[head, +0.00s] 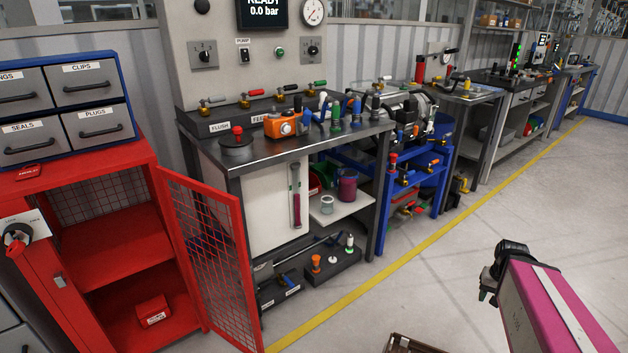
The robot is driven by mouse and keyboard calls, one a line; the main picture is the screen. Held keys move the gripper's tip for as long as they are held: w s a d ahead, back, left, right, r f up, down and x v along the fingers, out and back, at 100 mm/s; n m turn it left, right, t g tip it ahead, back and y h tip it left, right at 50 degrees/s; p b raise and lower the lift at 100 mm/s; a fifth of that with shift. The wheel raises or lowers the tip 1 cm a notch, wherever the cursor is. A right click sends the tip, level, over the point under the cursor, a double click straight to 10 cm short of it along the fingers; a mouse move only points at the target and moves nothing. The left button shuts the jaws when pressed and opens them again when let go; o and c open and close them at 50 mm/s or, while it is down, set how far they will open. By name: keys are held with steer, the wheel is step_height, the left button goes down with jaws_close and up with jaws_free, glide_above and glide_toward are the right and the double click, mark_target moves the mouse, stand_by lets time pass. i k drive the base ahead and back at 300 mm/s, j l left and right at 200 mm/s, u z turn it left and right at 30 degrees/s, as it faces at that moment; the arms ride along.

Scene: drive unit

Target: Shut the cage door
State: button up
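The cage door (216,262) is a red frame with wire mesh, seen in the head view. It stands open, swung out to the right of the red cage cabinet (118,214) and in front of the workbench. The cabinet's inside shows, with a shelf and a small red labelled box (152,311) on its floor. My gripper (487,287) is at the lower right, well apart from the door, at the end of my magenta arm. It is small and dark here, and I cannot tell whether its fingers are open.
A labelled drawer unit (62,108) sits on top. The workbench (300,150) stands behind the door. A brown crate (410,345) lies on the floor at the bottom edge. Floor between door and arm is mostly clear.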

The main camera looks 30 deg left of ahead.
mark_target(245, 267)
steer(key=i+u, duration=0.15)
steer(key=u, duration=0.25)
steer(key=i+l+u, duration=0.1)
steer(key=u, duration=0.3)
steer(key=i+l+u, duration=0.15)
steer(key=u, duration=0.25)
steer(key=i+l+u, duration=0.2)
steer(key=u, duration=0.2)
steer(key=i+l+u, duration=0.15)
steer(key=u, duration=0.25)
steer(key=i+l+u, duration=0.15)
steer(key=u, duration=0.25)
steer(key=i+l+u, duration=0.15)
steer(key=l+u, duration=0.25)
steer(key=i+l+u, duration=0.1)
steer(key=u, duration=0.3)
steer(key=l+u, duration=0.4)
steer(key=k+l+z, duration=0.2)
